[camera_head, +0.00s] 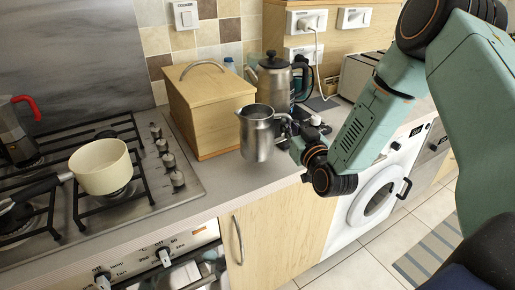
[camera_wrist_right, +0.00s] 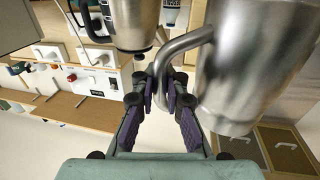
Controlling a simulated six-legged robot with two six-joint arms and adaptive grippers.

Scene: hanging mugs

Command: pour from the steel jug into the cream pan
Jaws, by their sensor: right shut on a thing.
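The steel jug (camera_head: 257,135) is held upright above the counter's front edge, right of the hob, in the head view. My right gripper (camera_head: 296,138) is shut on its handle from the right. In the right wrist view the fingers (camera_wrist_right: 168,98) close around the handle, and the jug body (camera_wrist_right: 250,70) fills the right side. The cream pan (camera_head: 101,168) sits on the hob at the left, its dark handle pointing left. The jug is to the right of the pan and apart from it. The jug's contents cannot be seen. My left gripper is not in view.
A wooden bread box (camera_head: 205,110) stands behind the jug, with a steel coffee pot (camera_head: 273,80) at its right. A moka pot with a red handle (camera_head: 18,130) is on the hob at the far left. Hob knobs (camera_head: 168,160) lie between pan and jug.

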